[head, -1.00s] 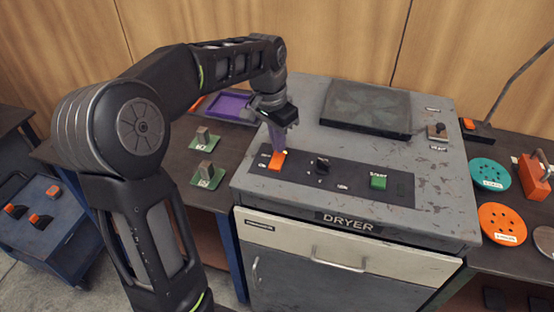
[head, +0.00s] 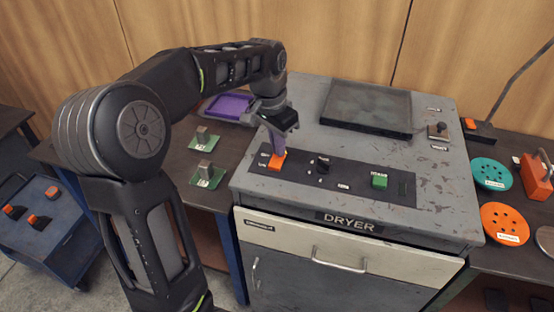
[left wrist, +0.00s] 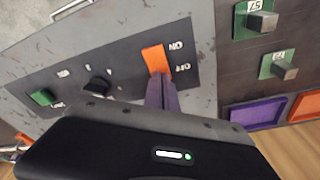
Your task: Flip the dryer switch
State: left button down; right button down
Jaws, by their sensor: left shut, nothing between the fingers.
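The dryer (head: 440,195) is a grey worn cabinet with a dark control panel (head: 345,195) on its top. An orange rocker switch (head: 275,164) sits at the left end of the panel. It also shows in the left wrist view (left wrist: 154,58), with labels beside it that I cannot read surely. My left gripper (head: 277,145) points down with its purple fingers shut and empty, the tips at the switch. In the left wrist view the fingertips (left wrist: 161,82) are at the switch's near end; I cannot tell whether they press it. My right gripper is not in view.
A black knob (head: 322,162) and a green button (head: 379,181) share the panel. A dark square plate (head: 367,106) lies behind. Green switch boards (head: 207,175) and a purple tray (head: 228,106) are at left, teal (head: 490,173) and orange discs (head: 503,223) at right.

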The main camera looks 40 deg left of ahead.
pick_arm(q)
notch_tip(320, 180, up, 7)
jog(key=p, duration=0.5)
jog(key=shift+p, duration=0.3)
jog(key=shift+f, duration=0.1)
dwell(0.5)
